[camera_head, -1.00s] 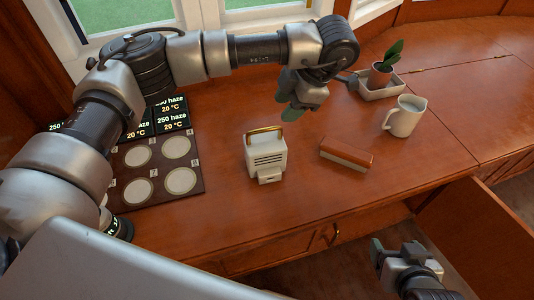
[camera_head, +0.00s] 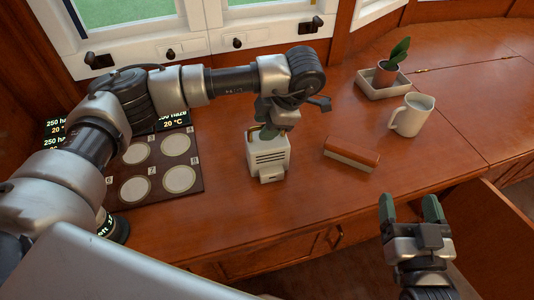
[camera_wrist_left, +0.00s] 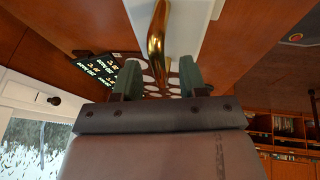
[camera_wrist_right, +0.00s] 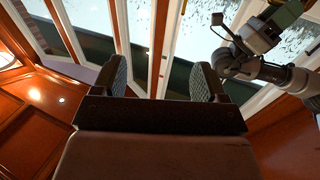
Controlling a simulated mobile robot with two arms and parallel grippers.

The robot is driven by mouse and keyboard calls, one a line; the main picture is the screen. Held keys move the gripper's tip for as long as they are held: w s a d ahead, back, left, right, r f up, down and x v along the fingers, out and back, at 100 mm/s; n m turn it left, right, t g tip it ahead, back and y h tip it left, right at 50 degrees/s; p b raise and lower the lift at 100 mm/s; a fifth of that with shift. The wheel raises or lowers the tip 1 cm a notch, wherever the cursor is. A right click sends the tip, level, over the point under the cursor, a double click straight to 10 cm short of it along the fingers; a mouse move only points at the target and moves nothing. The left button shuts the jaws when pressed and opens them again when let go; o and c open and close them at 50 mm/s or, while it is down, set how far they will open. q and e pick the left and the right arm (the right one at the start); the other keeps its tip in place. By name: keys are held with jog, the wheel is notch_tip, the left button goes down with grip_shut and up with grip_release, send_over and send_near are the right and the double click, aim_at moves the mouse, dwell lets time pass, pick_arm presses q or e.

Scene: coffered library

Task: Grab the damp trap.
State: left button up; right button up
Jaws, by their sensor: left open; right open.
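The damp trap looks to be the small cream box (camera_head: 267,158) with a slatted front and a brass handle, upright on the wooden desk. My left gripper (camera_head: 272,130) is right above it, at the handle, and partly hides its top. In the left wrist view the brass handle (camera_wrist_left: 157,45) stands just beyond and between the two open fingertips of my left gripper (camera_wrist_left: 159,72). I cannot tell whether a finger touches it. My right gripper (camera_head: 411,205) is open and empty in front of the desk's edge; it also shows open in the right wrist view (camera_wrist_right: 160,75).
A dark board with pale round discs (camera_head: 148,168) lies left of the box, with display panels behind it. A brown and cream block (camera_head: 351,154), a mug (camera_head: 411,115) and a potted plant on a tray (camera_head: 383,84) stand to the right. Windows close off the back.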

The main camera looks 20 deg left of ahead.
pick_arm(q)
jog(key=shift+a+f, duration=0.2)
jog(key=shift+f, duration=0.3)
pick_arm(e)
jog(key=shift+a+r+t, duration=0.1)
jog(key=shift+r+t, duration=0.5)
jog(key=shift+r, duration=0.05)
pick_arm(q)
grip_shut()
